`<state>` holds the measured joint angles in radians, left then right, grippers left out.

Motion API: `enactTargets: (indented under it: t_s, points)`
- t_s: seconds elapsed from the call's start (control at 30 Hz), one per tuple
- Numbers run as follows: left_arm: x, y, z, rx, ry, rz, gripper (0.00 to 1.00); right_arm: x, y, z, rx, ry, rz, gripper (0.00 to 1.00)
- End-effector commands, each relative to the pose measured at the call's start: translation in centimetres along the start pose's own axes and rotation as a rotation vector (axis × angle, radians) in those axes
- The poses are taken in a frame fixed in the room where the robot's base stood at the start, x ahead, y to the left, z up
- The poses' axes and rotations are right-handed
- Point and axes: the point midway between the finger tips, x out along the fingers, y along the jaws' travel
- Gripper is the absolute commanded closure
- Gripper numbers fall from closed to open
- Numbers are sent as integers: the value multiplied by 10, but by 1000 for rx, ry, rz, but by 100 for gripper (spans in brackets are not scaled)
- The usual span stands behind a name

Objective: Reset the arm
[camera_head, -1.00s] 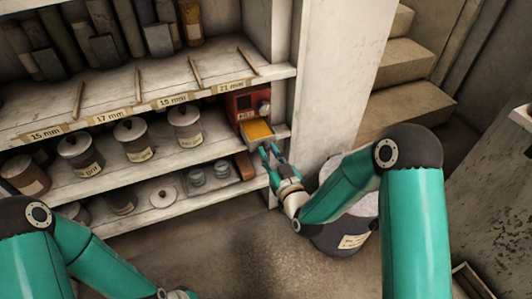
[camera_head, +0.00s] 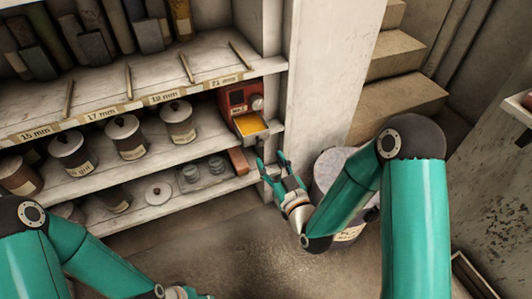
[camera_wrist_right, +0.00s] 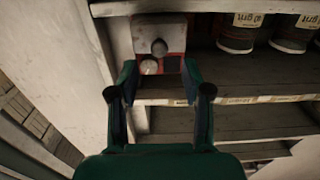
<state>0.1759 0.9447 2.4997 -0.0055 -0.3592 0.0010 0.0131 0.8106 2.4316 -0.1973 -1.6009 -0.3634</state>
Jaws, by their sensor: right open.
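My right gripper (camera_head: 272,166) is open and empty in the head view. It is in front of the shelf's right end, below a red device (camera_head: 241,108) with a yellow tray (camera_head: 250,125). In the right wrist view, its two fingers (camera_wrist_right: 160,85) stand apart with nothing between them, and the device (camera_wrist_right: 160,45) shows beyond the fingertips. My left arm comes in at the lower left of the head view. Only a small part of the left gripper (camera_head: 178,293) shows at the bottom edge, and its jaws cannot be made out.
Shelves (camera_head: 75,190) hold several labelled jars (camera_head: 126,137), with books above. A white pillar (camera_head: 325,80) stands right of the shelves. A grey drum (camera_head: 330,175) is behind my right forearm. Stairs (camera_head: 400,95) rise at the back right. The floor in front is open.

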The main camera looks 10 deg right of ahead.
Motion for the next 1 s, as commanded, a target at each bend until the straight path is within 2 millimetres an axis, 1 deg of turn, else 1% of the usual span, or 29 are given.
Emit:
enactTargets:
  t_s: [0.03, 0.1, 0.2, 0.67, 0.77, 0.87, 0.9, 0.97, 1.0]
  points:
    - [0, 0, 0, 0, 0, 0, 60, -7, 0, 1, 1, -3, 0, 51]
    - [0, 0, 0, 0, 0, 0, 60, -14, 0, 1, 1, -1, 0, 51]
    - [0, 0, 0, 0, 0, 0, 60, -20, 0, 0, 0, 0, -1, 51]
    - [1, 0, 0, 0, 0, 0, 60, -21, 0, 0, 0, 1, 0, 51]
    - [1, 0, 0, 0, 0, 0, 60, -21, 3, 2, 1, -4, 7, 51]
    - [1, 0, 0, 0, 0, 0, 60, -25, 13, 19, 9, -38, 31, 51]
    - [1, 0, 0, 0, 0, 0, 60, -28, 18, 30, 13, -71, 43, 51]
    - [1, 0, 0, 0, 0, 0, 60, -32, 20, 56, 27, -160, 45, 51]
    - [1, 0, 0, 0, 0, 0, 60, -37, 20, 77, 47, -240, 41, 51]
